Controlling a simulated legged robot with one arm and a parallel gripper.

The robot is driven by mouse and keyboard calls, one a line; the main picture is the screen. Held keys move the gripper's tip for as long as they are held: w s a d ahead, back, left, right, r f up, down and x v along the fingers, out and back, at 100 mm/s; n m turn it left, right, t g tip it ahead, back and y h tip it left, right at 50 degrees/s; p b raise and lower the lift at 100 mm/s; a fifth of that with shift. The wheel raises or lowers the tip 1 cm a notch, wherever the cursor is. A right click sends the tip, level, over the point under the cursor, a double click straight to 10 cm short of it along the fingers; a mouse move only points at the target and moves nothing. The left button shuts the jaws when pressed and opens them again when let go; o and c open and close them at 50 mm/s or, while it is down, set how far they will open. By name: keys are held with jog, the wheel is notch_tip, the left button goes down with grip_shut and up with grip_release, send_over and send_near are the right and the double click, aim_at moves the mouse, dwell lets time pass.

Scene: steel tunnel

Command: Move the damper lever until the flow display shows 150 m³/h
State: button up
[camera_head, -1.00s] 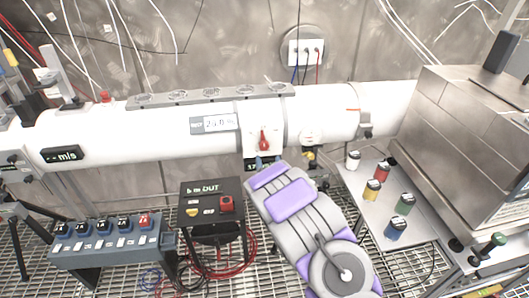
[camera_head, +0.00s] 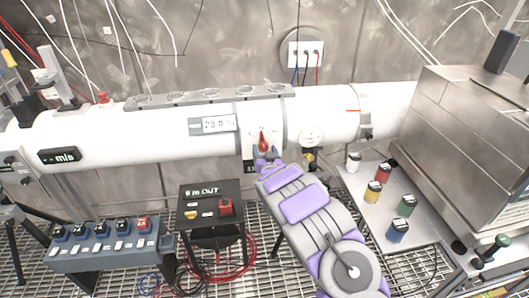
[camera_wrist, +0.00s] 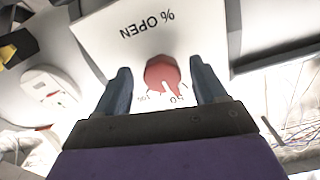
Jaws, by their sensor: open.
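The red damper lever (camera_head: 263,143) is on a white plate on the front of the large white pipe (camera_head: 130,138). In the wrist view the lever (camera_wrist: 162,73) is a round red knob with a white pointer mark, under the words "% OPEN" and beside a printed scale. My gripper (camera_wrist: 163,88) is open, with one dark finger on each side of the knob; gaps show between fingers and knob. In the head view my gripper (camera_head: 267,158) is just below the lever and hides part of the plate. A white display (camera_head: 218,124) left of the lever shows blurred digits, perhaps 28.0.
A black "m/s" display (camera_head: 58,156) is at the pipe's left. A black box (camera_head: 210,204) stands below, with a switch panel (camera_head: 105,245) at left. Several coloured jars stand on a shelf (camera_head: 357,190) at right.

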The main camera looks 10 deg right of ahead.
jog(key=shift+a, duration=0.1)
jog(key=c, duration=1.1)
jog(key=shift+o, duration=0.2)
jog(key=shift+n, duration=0.6)
jog(key=o, duration=1.1)
jog(key=shift+c, duration=0.2)
jog(key=shift+s, duration=0.1)
jog(key=s+p, duration=0.3)
jog(key=s, duration=1.4)
